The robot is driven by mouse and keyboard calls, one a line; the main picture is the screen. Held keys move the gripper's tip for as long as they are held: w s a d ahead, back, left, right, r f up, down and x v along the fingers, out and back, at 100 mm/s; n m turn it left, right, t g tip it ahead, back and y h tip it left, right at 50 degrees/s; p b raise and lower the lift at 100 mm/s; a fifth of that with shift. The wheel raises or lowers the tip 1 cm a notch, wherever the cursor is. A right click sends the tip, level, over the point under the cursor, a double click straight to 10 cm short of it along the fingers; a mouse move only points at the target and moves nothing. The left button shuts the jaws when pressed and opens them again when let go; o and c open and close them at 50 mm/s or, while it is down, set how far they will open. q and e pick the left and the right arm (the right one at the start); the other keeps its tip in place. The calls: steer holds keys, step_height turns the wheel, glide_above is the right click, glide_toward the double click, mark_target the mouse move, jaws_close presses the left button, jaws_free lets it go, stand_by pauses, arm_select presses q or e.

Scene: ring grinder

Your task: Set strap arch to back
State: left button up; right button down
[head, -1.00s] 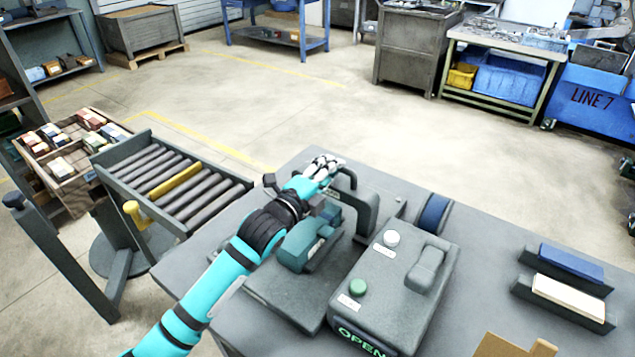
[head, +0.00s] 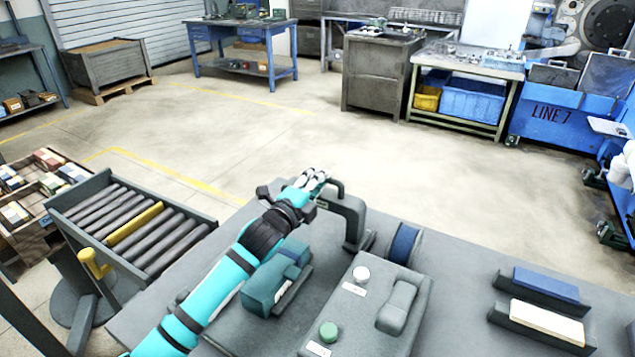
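The strap arch (head: 353,218) is a grey upright frame at the back of the bench machine, with a dark curved handle at its upper left. My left gripper (head: 314,178) is at that handle, at the arch's top left. Its pale fingers are close to the handle, but whether they close around it is too small to tell. A teal block-like unit (head: 272,283) sits below my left forearm. The grey control box (head: 345,315) in front of the arch carries a white button, a green button and a grey lever. My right gripper is not in view.
A blue roll (head: 404,243) stands just right of the arch. Blue and white blocks in dark holders (head: 541,310) lie on the bench at right. A roller conveyor (head: 140,230) stands left of the bench. The floor behind is clear.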

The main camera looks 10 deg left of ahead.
arm_select(q)
steer(key=shift+o, duration=0.4)
steer(key=shift+w+d+f, duration=0.1)
steer(key=shift+w, duration=0.1)
steer(key=v, duration=1.2)
steer(key=shift+f, duration=0.1)
